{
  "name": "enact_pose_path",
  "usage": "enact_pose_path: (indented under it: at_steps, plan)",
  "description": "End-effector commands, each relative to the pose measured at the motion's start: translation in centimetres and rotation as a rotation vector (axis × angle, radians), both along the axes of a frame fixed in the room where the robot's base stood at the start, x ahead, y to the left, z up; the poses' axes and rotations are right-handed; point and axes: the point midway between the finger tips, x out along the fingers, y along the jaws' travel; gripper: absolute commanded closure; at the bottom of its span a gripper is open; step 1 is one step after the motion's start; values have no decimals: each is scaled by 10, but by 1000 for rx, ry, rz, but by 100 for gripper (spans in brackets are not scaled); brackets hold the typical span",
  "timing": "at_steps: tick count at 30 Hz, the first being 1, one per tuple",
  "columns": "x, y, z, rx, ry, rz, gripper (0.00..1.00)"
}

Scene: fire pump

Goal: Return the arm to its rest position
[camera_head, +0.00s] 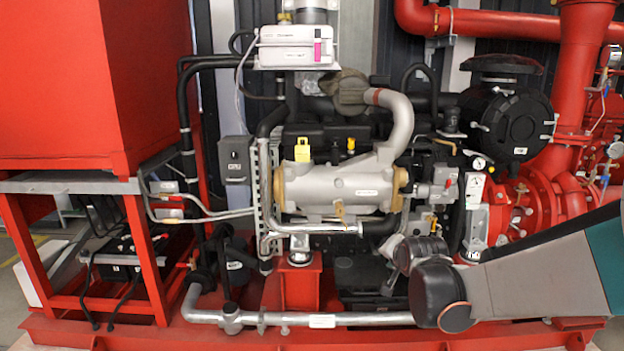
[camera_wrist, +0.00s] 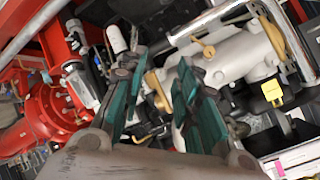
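My arm (camera_head: 540,280) reaches in from the right edge in the head view, a grey and teal link ending in a dark rounded joint. It crosses in front of the engine's lower right side. My gripper (camera_wrist: 158,85) shows in the wrist view with two teal-padded fingers spread apart and nothing between them. The wrist view is tilted, and the silver cylinder (camera_wrist: 238,58) of the engine lies beyond the fingers. The gripper's fingers cannot be made out in the head view, so their exact distance from the engine is unclear.
The engine's silver cylinder (camera_head: 335,188) carries a yellow cap (camera_head: 302,149). A red pump housing (camera_head: 530,205) and red pipes stand at right. A large red tank (camera_head: 90,80) stands at left on a red frame. A silver pipe (camera_head: 350,319) runs low along the red base.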

Motion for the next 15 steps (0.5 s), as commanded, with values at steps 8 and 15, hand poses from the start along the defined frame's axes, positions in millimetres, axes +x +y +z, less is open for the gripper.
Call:
enact_pose_path:
  at_steps: [8,15]
  plan:
    - [-89,0,37,-159,94,117,71]
    - [-169,0,49,-288,173,231,71]
